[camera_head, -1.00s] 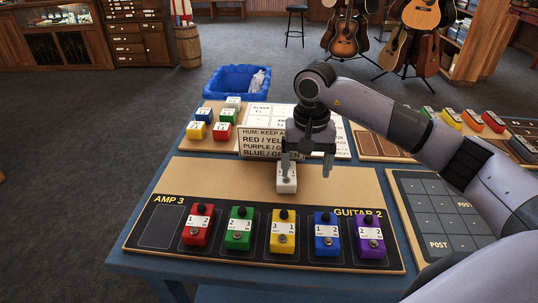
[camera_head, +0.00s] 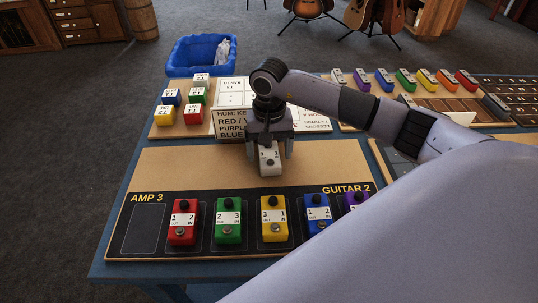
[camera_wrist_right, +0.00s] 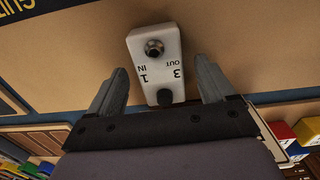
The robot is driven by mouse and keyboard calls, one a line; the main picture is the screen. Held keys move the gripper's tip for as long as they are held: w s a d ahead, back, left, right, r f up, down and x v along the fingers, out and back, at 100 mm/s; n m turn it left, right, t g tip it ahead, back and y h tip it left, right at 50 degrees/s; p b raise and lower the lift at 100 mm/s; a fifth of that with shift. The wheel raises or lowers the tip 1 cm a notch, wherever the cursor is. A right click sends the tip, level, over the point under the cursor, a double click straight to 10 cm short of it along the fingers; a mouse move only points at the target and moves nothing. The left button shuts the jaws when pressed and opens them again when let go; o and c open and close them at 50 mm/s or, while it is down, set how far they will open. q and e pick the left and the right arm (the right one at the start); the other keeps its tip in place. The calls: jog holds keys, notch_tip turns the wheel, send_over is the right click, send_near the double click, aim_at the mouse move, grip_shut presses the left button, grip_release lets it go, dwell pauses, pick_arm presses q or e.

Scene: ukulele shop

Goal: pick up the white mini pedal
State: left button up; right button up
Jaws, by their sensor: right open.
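The white mini pedal (camera_head: 269,159) stands on the bare tan strip of the board (camera_head: 200,165), behind the row of coloured pedals. In the right wrist view the white pedal (camera_wrist_right: 156,62) shows a metal footswitch, a black knob and the labels 1 IN and 3 OUT. My right gripper (camera_head: 268,152) is over the white pedal. In the wrist view its fingers (camera_wrist_right: 160,88) are open, one to each side of the pedal's knob end, with gaps visible. My left gripper is not in view.
Red (camera_head: 183,222), green (camera_head: 228,220), yellow (camera_head: 273,219), blue (camera_head: 318,214) and purple (camera_head: 354,201) pedals stand in front on the board. A text sign (camera_head: 230,125) stands close behind my gripper. A blue bin (camera_head: 178,57) is at the back left.

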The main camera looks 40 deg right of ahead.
aim_at(269, 153)
jog(key=shift+f, duration=0.15)
jog(key=shift+c, duration=0.3)
jog(key=c, duration=1.2)
jog(key=shift+o, duration=0.2)
jog(key=shift+w, duration=0.1)
notch_tip(269, 153, up, 20)
